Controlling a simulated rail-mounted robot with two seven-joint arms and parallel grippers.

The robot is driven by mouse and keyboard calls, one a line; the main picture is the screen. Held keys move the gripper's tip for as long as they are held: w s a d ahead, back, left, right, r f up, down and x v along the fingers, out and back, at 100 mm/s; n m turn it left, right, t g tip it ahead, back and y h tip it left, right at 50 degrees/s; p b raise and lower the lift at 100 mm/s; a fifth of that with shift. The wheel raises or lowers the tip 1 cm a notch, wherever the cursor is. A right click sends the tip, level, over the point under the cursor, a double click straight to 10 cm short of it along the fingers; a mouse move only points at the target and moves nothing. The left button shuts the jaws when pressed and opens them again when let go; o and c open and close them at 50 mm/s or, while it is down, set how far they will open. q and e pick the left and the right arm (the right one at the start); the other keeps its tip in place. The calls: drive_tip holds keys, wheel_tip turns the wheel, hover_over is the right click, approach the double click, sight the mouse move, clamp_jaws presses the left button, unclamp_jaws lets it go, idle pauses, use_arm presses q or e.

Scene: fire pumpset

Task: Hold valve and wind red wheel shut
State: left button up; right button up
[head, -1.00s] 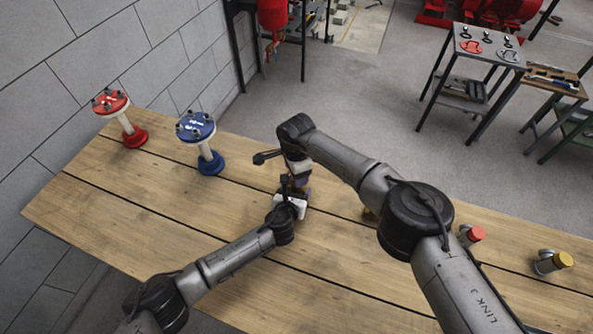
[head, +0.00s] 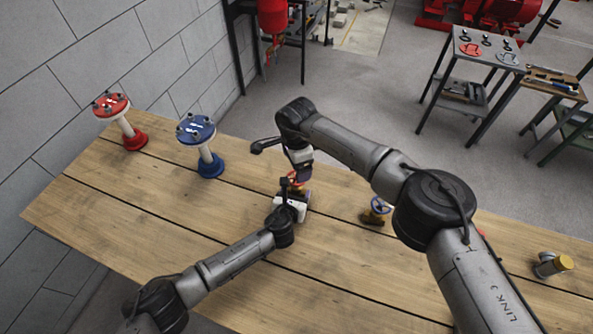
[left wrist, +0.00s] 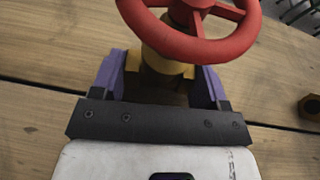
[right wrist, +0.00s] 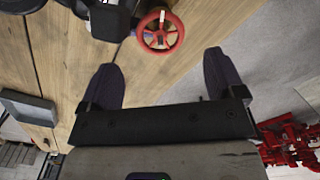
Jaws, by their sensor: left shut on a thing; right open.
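The valve has a red wheel (head: 296,178) on top and stands on the wooden table. In the left wrist view the red wheel (left wrist: 190,46) sits above the brass valve body (left wrist: 165,66). My left gripper (head: 291,203) is shut on that body, with a purple finger on each side (left wrist: 160,82). My right gripper (head: 301,161) is above the wheel. In the right wrist view its two dark fingers are apart and empty (right wrist: 163,76). The red wheel (right wrist: 160,32) lies beyond their tips, roughly in line with the gap, not between them.
A valve with a blue wheel (head: 378,207) stands to the right on the table. A red flanged spool (head: 124,122) and a blue one (head: 203,147) stand at the back left. A yellow-capped fitting (head: 553,264) is at the right. Bare tabletop (head: 130,215) lies at the left.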

wheel_tip(320, 180, up, 6)
drive_tip(key=shift+r, duration=0.25)
idle(0.4)
